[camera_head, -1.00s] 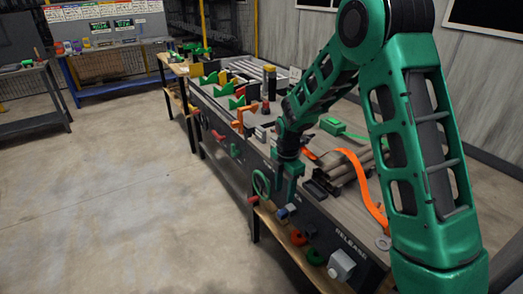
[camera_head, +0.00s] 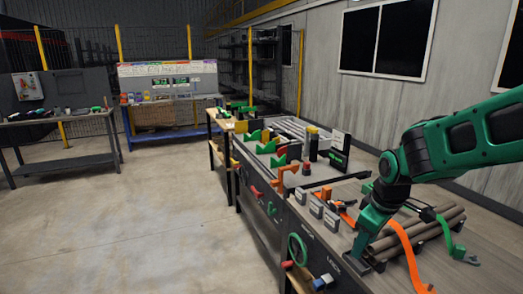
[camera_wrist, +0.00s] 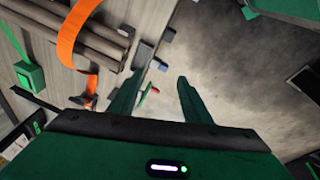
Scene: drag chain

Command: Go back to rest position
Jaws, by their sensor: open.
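My gripper (camera_head: 362,243) hangs from my green arm at the right of the head view, by the front edge of the workbench (camera_head: 472,252) and left of the pipes. In the wrist view my gripper (camera_wrist: 156,88) shows two green fingers spread apart with nothing between them. An orange strap (camera_head: 408,252) runs over several grey-brown pipes (camera_head: 432,224) on the bench. The strap (camera_wrist: 68,42) and pipes (camera_wrist: 92,38) also show at the upper left of the wrist view, clear of the fingers.
Green and orange brackets (camera_head: 288,178) stand along the bench further back. A green handwheel (camera_head: 297,250) sticks out from the bench front. Another table (camera_head: 60,116) stands at the far left. The concrete floor (camera_head: 150,215) left of the bench is clear.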

